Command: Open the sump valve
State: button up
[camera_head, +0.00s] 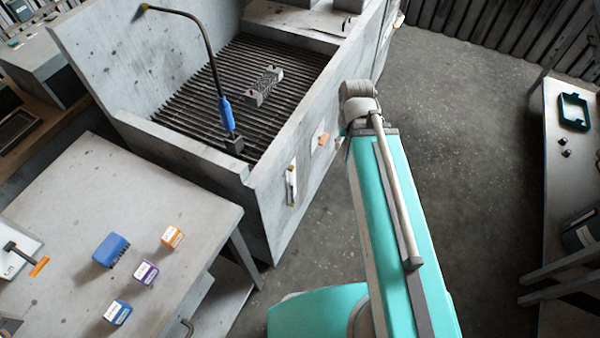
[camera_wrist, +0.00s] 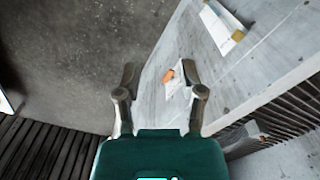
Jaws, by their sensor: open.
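A grey tank (camera_head: 275,210) with a slatted grate stands at the upper middle of the head view. Its outer side wall carries a white plate with a small orange piece (camera_head: 322,139) and a white, upright fitting (camera_head: 291,183). I cannot tell which of these is the sump valve. In the wrist view the orange piece (camera_wrist: 168,76) shows between my fingers, and the white fitting (camera_wrist: 222,25) is at the upper right with an orange end. My gripper (camera_wrist: 160,70) is open and empty, apart from the wall as far as I can tell. The arm hides it in the head view.
A blue-handled hose (camera_head: 226,112) hangs over the grate, where a metal part (camera_head: 264,86) lies. A grey table (camera_head: 190,195) with small boxes and a blue block stands at the left. A bench (camera_head: 560,180) is at the right. Floor between is clear.

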jog(key=w+a+f+m+y+b, duration=0.1)
jog(key=w+f+y+b, duration=0.35)
jog(key=f+b, duration=0.65)
jog(key=m+t+y+b, duration=0.5)
jog(key=t+y+b, duration=0.5)
jog(key=b, duration=2.7)
send_near(324, 138)
jog(key=s+d+f+g+y, duration=0.1)
jog(key=d, duration=0.3)
jog(key=shift+s+a, duration=0.15)
jog(key=shift+s, duration=0.05)
jog(key=shift+w+a, duration=0.1)
jog(key=shift+a, duration=0.05)
jog(key=shift+x, duration=6.7)
grip_shut()
